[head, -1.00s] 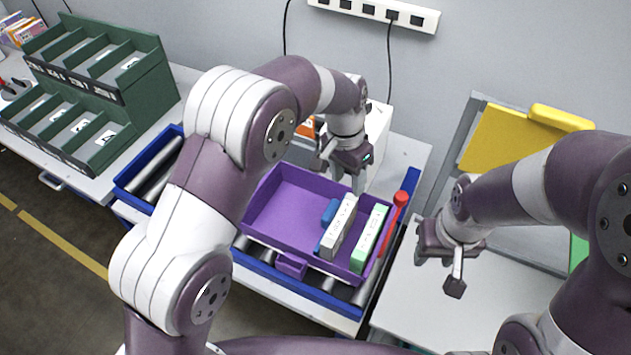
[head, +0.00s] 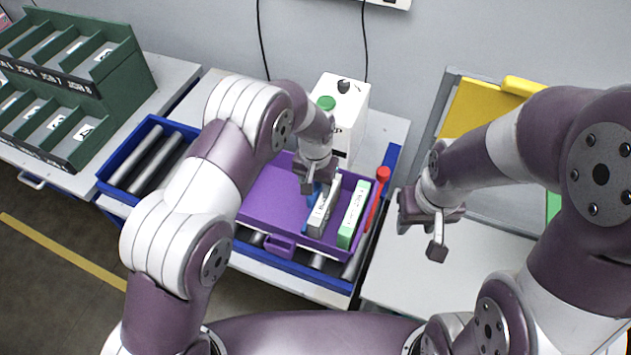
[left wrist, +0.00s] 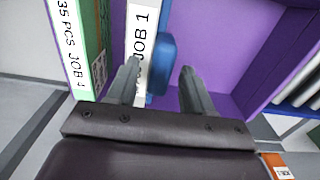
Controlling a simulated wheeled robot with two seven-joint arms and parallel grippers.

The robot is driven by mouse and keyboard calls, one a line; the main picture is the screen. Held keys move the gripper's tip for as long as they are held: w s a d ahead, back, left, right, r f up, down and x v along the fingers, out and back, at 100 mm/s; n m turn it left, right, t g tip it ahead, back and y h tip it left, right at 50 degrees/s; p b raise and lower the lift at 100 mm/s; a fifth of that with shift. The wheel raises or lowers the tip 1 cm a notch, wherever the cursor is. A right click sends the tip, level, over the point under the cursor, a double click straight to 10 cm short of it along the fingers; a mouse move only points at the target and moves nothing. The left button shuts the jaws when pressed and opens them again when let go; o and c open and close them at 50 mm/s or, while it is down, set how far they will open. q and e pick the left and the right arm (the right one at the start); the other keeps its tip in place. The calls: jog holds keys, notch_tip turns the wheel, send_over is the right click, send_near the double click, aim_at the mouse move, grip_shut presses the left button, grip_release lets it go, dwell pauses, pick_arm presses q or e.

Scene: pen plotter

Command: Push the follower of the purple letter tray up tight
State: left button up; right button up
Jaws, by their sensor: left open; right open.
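The purple letter tray (head: 262,208) sits on the roller conveyor. In it stand a white card stack (head: 322,212) and, to its right, a green-and-white stack (head: 352,214), with a gap between them. The blue follower (head: 308,196) is beside the white stack's left face, partly hidden by my left gripper (head: 316,186). In the left wrist view the follower (left wrist: 165,62) shows beyond and between the open fingers of my left gripper (left wrist: 158,82), against the stack marked JOB 1 (left wrist: 141,50). Whether a finger touches is unclear. My right gripper (head: 420,235) is open and empty, right of the tray.
A red-topped lever (head: 383,174) stands at the tray's right side. A white carton with a green cap (head: 342,110) stands behind the tray. Blue conveyor rails (head: 290,279) surround the rollers. A green sorting rack (head: 130,75) is at left. The right table (head: 410,285) is largely bare.

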aim_at(331, 198)
pick_arm(q)
jog(key=shift+w+f, duration=0.1)
jog(key=shift+a, duration=0.1)
jog(key=c, duration=0.8)
jog(key=shift+s+d+b, duration=0.2)
jog(key=shift+s+d, duration=0.15)
jog(key=shift+d, duration=0.5)
jog(key=shift+s+d+b, duration=0.15)
jog(key=shift+s+d, duration=0.15)
jog(key=shift+d, duration=0.5)
jog(key=shift+s+d, duration=0.1)
jog(key=shift+d, duration=0.3)
jog(key=o, duration=0.8)
jog(key=shift+a, duration=0.1)
